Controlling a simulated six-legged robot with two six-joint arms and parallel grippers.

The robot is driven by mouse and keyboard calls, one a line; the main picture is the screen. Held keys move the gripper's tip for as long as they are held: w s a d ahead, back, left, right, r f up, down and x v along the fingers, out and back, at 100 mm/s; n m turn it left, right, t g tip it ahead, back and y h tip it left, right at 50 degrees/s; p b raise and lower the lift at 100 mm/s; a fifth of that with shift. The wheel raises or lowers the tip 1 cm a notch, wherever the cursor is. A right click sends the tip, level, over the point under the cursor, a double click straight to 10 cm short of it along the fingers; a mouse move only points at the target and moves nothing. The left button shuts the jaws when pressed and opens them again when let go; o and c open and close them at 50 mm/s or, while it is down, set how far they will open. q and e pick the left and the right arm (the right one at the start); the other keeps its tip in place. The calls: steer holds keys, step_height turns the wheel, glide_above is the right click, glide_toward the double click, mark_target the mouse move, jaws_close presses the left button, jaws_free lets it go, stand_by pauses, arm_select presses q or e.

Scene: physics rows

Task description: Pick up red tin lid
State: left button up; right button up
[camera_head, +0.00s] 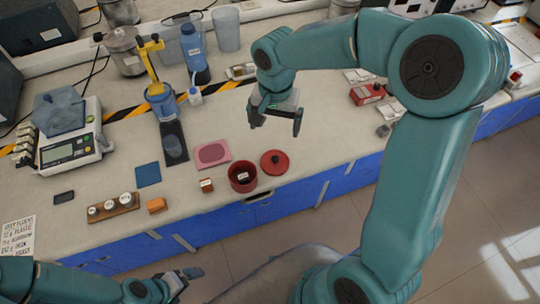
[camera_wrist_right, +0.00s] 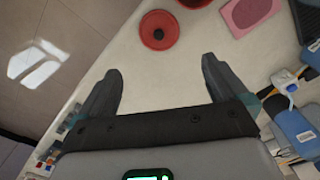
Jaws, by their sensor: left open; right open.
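The red tin lid (camera_head: 274,162) is round with a dark knob and lies on the bench near its front edge. It also shows in the right wrist view (camera_wrist_right: 159,30), beyond my fingertips and between their lines. The open red tin (camera_head: 242,178) stands just left of the lid, with something pale inside. My right gripper (camera_head: 274,122) is open and empty, above the bench and behind the lid in the head view. Its two fingers show apart in the right wrist view (camera_wrist_right: 160,78). My left gripper (camera_head: 190,272) is open, low at the bottom, off the bench front.
A pink mat (camera_head: 212,153) lies behind the tin. A small block (camera_head: 206,185) and an orange block (camera_head: 156,205) sit left of it. A scale (camera_head: 68,145), a blue and yellow stand (camera_head: 160,98) and bottles are further back. Bench right of the lid is clear.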

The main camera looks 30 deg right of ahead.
glide_above(275, 158)
step_height(275, 158, down, 10)
steer(key=shift+s+a+f, duration=0.1)
steer(key=shift+s+f, duration=0.05)
steer(key=shift+f, duration=0.55)
steer(key=f+p, duration=0.1)
steer(key=f, duration=0.4)
steer(key=shift+w, duration=0.2)
steer(key=shift+s, duration=0.1)
steer(key=c, duration=0.7)
